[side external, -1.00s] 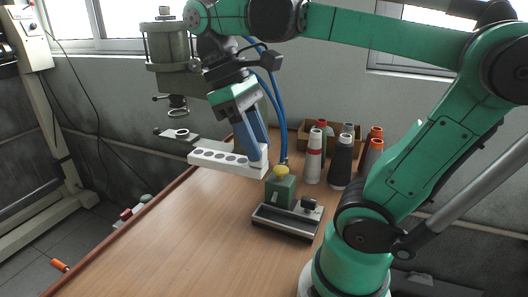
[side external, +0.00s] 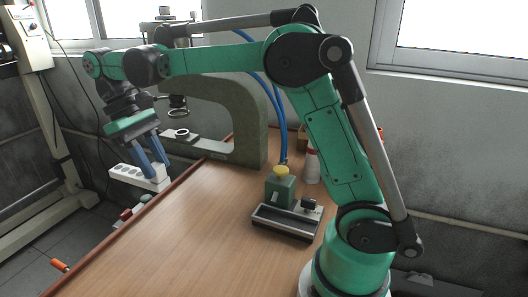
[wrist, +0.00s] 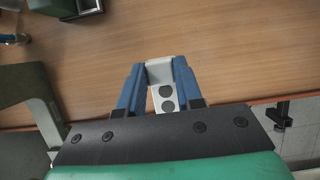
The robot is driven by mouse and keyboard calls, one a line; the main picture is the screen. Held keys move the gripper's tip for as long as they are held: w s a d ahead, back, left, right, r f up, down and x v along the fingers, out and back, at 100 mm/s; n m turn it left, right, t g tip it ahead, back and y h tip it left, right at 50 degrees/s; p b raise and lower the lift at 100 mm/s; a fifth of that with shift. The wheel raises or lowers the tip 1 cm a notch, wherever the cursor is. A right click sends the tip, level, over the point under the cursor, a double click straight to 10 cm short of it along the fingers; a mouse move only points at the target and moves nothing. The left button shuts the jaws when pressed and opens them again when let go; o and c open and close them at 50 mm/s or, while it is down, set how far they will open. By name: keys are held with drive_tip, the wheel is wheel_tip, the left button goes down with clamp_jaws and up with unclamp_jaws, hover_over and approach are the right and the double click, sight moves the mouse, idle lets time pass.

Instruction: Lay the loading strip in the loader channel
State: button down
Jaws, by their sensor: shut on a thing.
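The loading strip (side external: 126,173) is a white bar with a row of dark round holes. My gripper (side external: 154,160) is shut on it near its right end, with blue fingers on either side. The strip is held in the air at the left table edge in the side view. In the wrist view the strip (wrist: 161,74) lies between my fingertips (wrist: 160,66), and its far part is hidden by my gripper body. A grey-rimmed tray with a dark trough (side external: 285,222) sits on the table, far right of the strip; I cannot tell whether it is the loader channel.
A green C-shaped press frame (side external: 254,132) stands at the back, with a ringed arm (side external: 182,134) jutting left. A green block with a yellow button (side external: 281,187) stands behind the tray. Yarn cones are at the back right. The table's front middle is clear.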

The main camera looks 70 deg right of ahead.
drive_tip(key=s+d+r, duration=0.3)
drive_tip(key=s+d, duration=0.3)
drive_tip(key=s, duration=0.2)
drive_tip(key=s+d+r, duration=0.4)
drive_tip(key=s+d, duration=0.3)
drive_tip(key=s, duration=0.1)
hover_over(307, 229)
drive_tip(key=shift+m, duration=0.3)
wheel_tip(307, 229, down, 20)
drive_tip(key=shift+f, duration=0.15)
drive_tip(key=shift+f, duration=0.1)
drive_tip(key=c, duration=0.6)
unclamp_jaws()
